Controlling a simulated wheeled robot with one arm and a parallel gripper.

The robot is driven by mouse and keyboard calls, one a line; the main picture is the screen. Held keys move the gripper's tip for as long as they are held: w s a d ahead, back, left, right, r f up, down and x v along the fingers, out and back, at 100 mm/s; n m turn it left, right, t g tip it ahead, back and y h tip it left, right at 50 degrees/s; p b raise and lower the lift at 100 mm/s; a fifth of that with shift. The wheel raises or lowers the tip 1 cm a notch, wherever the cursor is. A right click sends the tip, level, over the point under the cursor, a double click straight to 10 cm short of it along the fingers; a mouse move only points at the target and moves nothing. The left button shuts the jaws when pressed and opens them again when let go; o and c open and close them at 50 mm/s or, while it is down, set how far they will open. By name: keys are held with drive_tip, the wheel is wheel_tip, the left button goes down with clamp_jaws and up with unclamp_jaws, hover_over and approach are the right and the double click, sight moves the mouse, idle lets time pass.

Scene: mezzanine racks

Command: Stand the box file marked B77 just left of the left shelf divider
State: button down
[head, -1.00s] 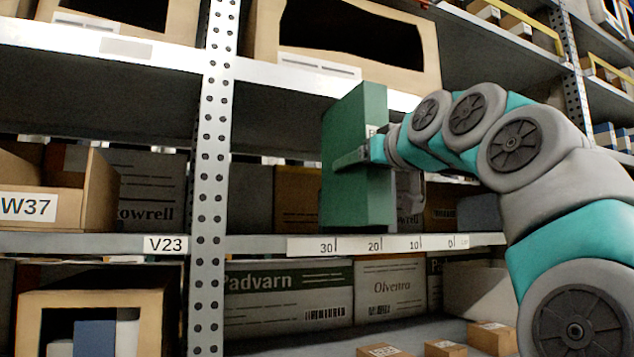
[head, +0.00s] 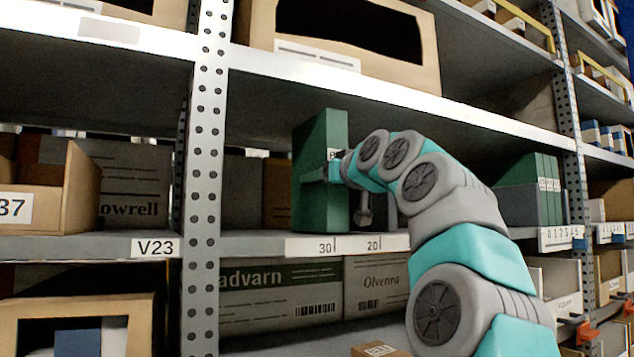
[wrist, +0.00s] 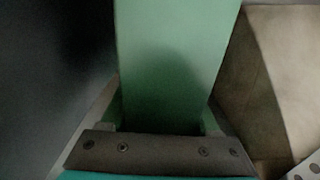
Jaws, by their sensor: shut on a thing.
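A tall green box file (head: 327,205) stands upright in my gripper (head: 322,173) over the middle shelf, above the 30 mark of the scale strip (head: 345,246). My gripper is shut on it. A white label on it is mostly hidden by my arm, so I cannot read B77. In the wrist view the green file (wrist: 175,60) fills the middle, between the jaws. I cannot tell whether its base touches the shelf. The left divider cannot be made out; my arm hides the shelf just right of the file.
A perforated upright (head: 208,190) stands left of the file. The shelf above (head: 400,90) runs close over it. Cartons stand behind it. Several green files (head: 548,185) stand farther right. An open carton (head: 60,190) is left of the upright.

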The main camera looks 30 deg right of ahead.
drive_tip(key=shift+s+f, duration=0.1)
drive_tip(key=shift+f, duration=0.05)
drive_tip(key=shift+c, duration=0.6)
unclamp_jaws()
drive_tip(key=s+b, duration=0.1)
drive_tip(key=s, duration=1.1)
drive_tip(key=shift+d+b, duration=0.2)
drive_tip(key=shift+b, duration=0.15)
